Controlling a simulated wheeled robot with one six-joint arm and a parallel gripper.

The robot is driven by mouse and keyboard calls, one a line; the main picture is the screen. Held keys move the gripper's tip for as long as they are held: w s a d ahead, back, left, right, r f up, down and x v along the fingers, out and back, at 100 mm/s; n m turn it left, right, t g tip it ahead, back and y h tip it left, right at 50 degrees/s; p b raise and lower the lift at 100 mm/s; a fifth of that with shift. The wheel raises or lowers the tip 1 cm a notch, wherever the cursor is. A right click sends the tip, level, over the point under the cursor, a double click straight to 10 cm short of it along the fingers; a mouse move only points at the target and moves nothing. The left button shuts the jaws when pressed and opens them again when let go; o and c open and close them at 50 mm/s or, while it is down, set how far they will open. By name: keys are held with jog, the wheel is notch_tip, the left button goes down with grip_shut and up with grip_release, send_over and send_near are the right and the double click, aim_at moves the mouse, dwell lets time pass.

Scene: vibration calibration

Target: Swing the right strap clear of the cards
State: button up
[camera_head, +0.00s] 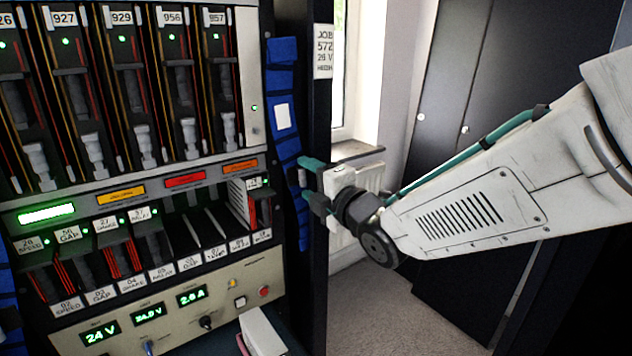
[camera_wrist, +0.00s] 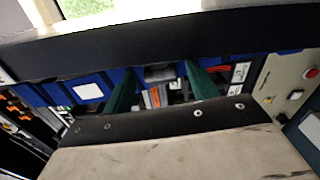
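The right strap (camera_head: 283,85) is a blue band with a white label. It hangs down the right side of the rack, beside the card slots. In the wrist view the strap (camera_wrist: 60,95) runs across behind my fingers, with a dark grey piece (camera_wrist: 160,73) between them. My gripper (camera_head: 312,183) has two teal fingers, one above the other, pointing at the strap at mid height. The fingers (camera_wrist: 161,88) are apart, with gaps beside the grey piece; contact with the strap cannot be told. Cards (camera_head: 125,258) sit in the lower row of slots, several slots looking empty.
An upper row of modules (camera_head: 110,90) and a control panel (camera_head: 170,310) with green displays flank the slots. A dark post (camera_head: 317,120) with a job sign stands right of the strap. A pale box (camera_head: 262,335) is low in front.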

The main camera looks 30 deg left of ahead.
jog(key=v, duration=0.7)
jog(key=shift+s+d, duration=0.15)
jog(key=shift+d, duration=0.2)
